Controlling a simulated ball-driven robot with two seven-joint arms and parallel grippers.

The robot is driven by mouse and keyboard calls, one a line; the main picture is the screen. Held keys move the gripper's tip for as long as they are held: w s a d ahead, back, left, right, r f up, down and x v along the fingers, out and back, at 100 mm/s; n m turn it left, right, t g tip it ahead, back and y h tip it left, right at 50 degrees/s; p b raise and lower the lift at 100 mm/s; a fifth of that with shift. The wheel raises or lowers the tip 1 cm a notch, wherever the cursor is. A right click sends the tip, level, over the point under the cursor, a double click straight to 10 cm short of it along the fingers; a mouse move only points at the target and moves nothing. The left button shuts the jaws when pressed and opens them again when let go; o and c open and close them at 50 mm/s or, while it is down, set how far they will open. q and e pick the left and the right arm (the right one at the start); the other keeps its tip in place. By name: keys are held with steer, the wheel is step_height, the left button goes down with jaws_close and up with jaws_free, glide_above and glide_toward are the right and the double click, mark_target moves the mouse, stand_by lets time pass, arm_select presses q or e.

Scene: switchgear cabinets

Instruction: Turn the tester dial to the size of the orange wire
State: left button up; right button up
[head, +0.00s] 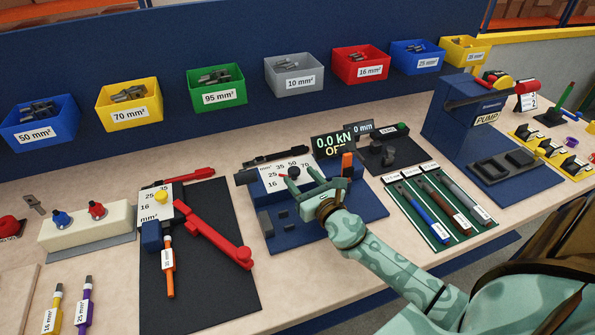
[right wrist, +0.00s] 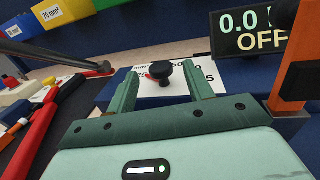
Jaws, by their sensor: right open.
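The tester (head: 372,208) is a blue unit with a white dial plate (head: 272,181) marked with sizes such as 25, 35, 50 and 70. Its dial, a black knob (right wrist: 163,70) with a red pointer, shows in the right wrist view; the pointer is toward the left. My right gripper (head: 302,180) is open, its fingertips on either side of the knob, without visible contact. It also shows in the right wrist view (right wrist: 163,82). The orange wire (head: 169,281) is on the black mat below a blue crimp head, with a white label too small to read surely. My left gripper is not in view.
The tester display (head: 334,144) reads 0.0 kN and OFF. An orange-topped upright (right wrist: 292,80) stands close right of the right gripper. A red-handled crimping tool (head: 212,237) lies left. Labelled lug bins (head: 218,101) line the back. Several wires lie on a green rack (head: 415,215) at right.

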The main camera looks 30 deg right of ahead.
mark_target(293, 174)
steer(key=shift+w+d, duration=0.1)
steer(key=shift+w, duration=1.3)
steer(key=c, duration=1)
steer(key=shift+o, duration=0.2)
steer(key=shift+r+m+h+p, duration=0.1)
steer(key=shift+m+h+p, duration=0.4)
steer(key=shift+m+h, duration=0.3)
steer(key=shift+a+m+g+h+p, duration=0.15)
steer(key=shift+m+h+p, duration=0.1)
steer(key=shift+h, duration=0.35)
steer(key=shift+a+m+g+h+p, duration=0.15)
steer(key=shift+m+h, duration=0.1)
steer(key=shift+h, duration=0.35)
steer(key=m+g+h, duration=0.1)
steer(key=m+h, duration=0.1)
steer(key=h, duration=0.1)
steer(key=shift+a, duration=0.1)
steer(key=shift+w+m+g+h+b, duration=0.15)
steer(key=shift+m+g+h+b, duration=0.35)
steer(key=shift+m+g+h, duration=0.75)
steer(key=shift+h, duration=0.45)
